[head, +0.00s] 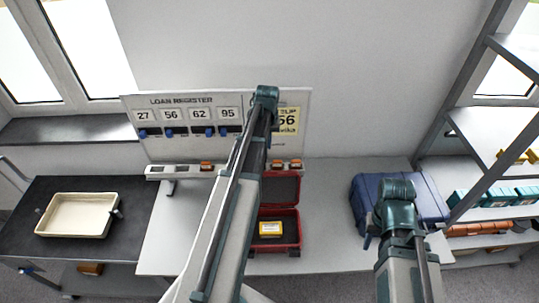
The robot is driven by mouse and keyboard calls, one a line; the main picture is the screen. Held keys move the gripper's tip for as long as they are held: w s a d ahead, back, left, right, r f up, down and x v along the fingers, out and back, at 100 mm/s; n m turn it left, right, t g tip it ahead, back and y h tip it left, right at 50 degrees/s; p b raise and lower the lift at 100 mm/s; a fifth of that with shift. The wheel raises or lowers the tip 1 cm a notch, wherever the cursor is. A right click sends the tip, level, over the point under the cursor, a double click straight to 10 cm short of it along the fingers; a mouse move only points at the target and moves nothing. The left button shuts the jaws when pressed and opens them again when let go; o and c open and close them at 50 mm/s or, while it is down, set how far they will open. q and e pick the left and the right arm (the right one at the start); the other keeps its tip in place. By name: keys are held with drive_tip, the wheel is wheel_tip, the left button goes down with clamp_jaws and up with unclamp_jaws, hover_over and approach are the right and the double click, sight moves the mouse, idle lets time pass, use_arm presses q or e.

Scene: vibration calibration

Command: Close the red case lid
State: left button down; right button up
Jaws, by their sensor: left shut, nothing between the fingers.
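The red case (291,244) sits open on the light table below the register board. Its lid (281,190) stands raised at the back, and a yellow item (270,229) lies inside on a dark lining. My left arm crosses in front of the case's left side and hides part of it. The left gripper's fingers are hard to make out behind the arm links; it is shut and empty, and I cannot tell whether it touches the lid. My right arm stands at the right, in front of the blue case; its gripper does not show.
The blue case (432,196) stands on the table (325,200) at right. The loan register board (185,145) and a rail with orange blocks (207,167) are behind. A cream tray (75,215) lies on the dark bench at left. A shelf rack (490,125) stands far right.

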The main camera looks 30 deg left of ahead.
sight(268, 171)
use_arm(q)
drive_tip(key=f+b, duration=0.7)
drive_tip(key=w+f+b, duration=0.1)
drive_tip(key=f+b, duration=0.2)
drive_tip(key=f, duration=0.1)
drive_tip(key=shift+a+b, duration=0.25)
drive_tip(key=shift+b, duration=0.15)
drive_tip(key=s, duration=0.1)
drive_tip(key=s+d+r+p, duration=0.1)
drive_tip(key=r+p, duration=0.1)
drive_tip(key=shift+s+d, duration=0.3)
drive_tip(key=shift+s, duration=0.1)
drive_tip(key=shift+s+d, duration=0.25)
drive_tip(key=shift+s, duration=0.15)
drive_tip(key=shift+w, duration=0.1)
